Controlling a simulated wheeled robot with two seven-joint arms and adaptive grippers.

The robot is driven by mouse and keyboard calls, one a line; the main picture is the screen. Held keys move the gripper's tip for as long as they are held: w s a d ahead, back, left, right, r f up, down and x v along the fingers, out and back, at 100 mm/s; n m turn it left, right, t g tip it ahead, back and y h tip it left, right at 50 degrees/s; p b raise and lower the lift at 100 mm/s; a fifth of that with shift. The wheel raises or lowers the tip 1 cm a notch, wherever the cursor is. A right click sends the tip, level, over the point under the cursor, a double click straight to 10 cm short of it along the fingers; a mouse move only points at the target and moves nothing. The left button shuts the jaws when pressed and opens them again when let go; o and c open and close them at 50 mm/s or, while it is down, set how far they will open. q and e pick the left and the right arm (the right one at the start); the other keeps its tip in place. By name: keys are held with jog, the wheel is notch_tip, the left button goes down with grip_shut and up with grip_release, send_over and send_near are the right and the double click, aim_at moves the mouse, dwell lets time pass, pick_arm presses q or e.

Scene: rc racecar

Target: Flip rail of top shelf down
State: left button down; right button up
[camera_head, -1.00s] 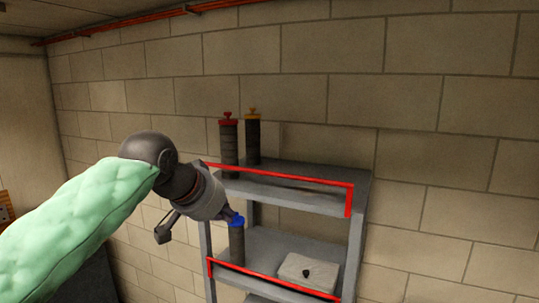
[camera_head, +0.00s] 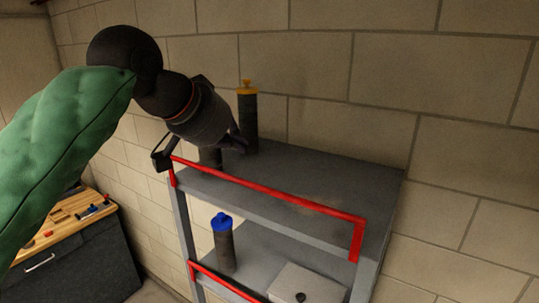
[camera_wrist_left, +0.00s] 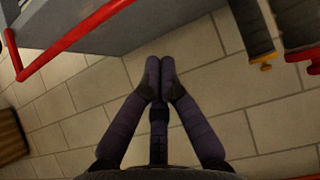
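The red rail of the top shelf (camera_head: 270,193) stands raised along the shelf's front edge, its short end legs pointing down. It also shows at the upper left of the left wrist view (camera_wrist_left: 75,38). The grey top shelf (camera_head: 335,168) lies behind it. My left gripper (camera_head: 240,144) is above the left part of the top shelf, near the canisters and apart from the rail as far as I can tell. In the left wrist view its fingertips (camera_wrist_left: 160,66) are together with nothing between them. My right gripper is not in view.
An orange-topped canister (camera_head: 248,120) stands at the back left of the top shelf; another is mostly hidden by my gripper. A blue-topped canister (camera_head: 223,243) and a pale box (camera_head: 305,285) sit on the shelf below, behind a lower red rail (camera_head: 222,283). A workbench (camera_head: 70,215) stands left.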

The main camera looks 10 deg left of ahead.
pick_arm(q)
jog(key=x, duration=0.9)
jog(key=s, duration=0.1)
jog(key=s+a, duration=0.1)
jog(key=s, duration=0.1)
jog(key=s+p, duration=0.1)
jog(key=shift+s+a+f, duration=0.2)
jog(key=shift+a+f, duration=0.1)
jog(key=shift+a, duration=0.05)
jog(key=shift+w+f, duration=0.1)
jog(key=shift+w, duration=0.05)
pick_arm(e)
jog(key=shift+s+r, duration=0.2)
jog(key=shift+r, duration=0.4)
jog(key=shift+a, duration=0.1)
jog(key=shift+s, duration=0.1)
